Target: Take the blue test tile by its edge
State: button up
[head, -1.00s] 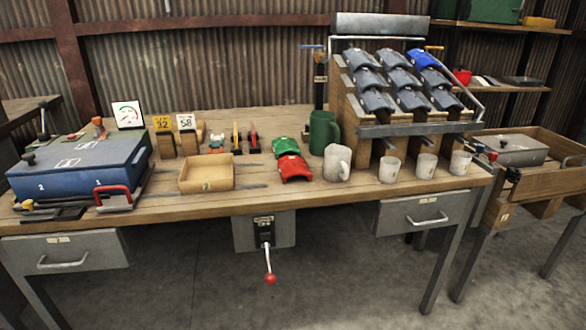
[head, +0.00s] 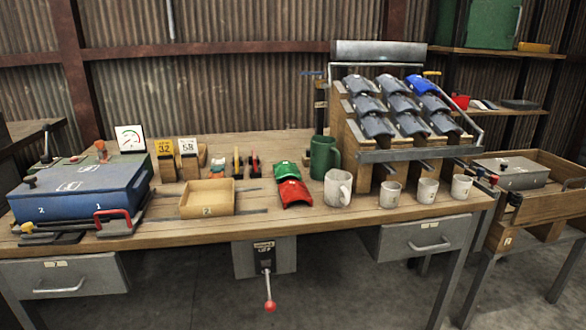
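The blue test tile (head: 421,84) is a curved tile at the top right of a sloped wooden rack (head: 345,140). The other tiles on the rack are grey, such as the one just below it (head: 433,103). The blue tile's lower edge meets or overlaps that grey tile; I cannot tell which. My gripper is not visible in the head view.
A metal rail (head: 420,153) runs along the rack's front. White cups (head: 426,190), a mug (head: 338,187) and a green jug (head: 322,157) stand before and beside it. Green and red tiles (head: 294,192) lie further left. A wooden tray (head: 558,209) stands at right.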

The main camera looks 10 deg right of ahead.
aim_at(419, 84)
jog(key=j+z, duration=0.2)
jog(key=z, duration=0.25)
jog(key=i+j+z, duration=0.1)
jog(key=z, duration=0.3)
jog(key=j+z, duration=0.25)
jog(key=j, duration=0.4)
jog(key=k+j+z, duration=0.15)
jog(key=j+z, duration=0.15)
jog(key=j, duration=0.85)
jog(key=k+j, duration=0.15)
jog(key=j, duration=0.8)
jog(key=k+j+z, duration=0.1)
jog(key=j, duration=0.35)
jog(key=i+l+z, duration=0.2)
jog(key=z, duration=0.15)
jog(key=i+l+z, duration=0.5)
jog(key=z, duration=0.15)
jog(key=i+l, duration=0.15)
jog(key=i, duration=0.25)
jog(key=i+l, duration=0.2)
jog(key=i, duration=0.15)
jog(key=i+l+u, duration=0.1)
jog(key=i, duration=0.3)
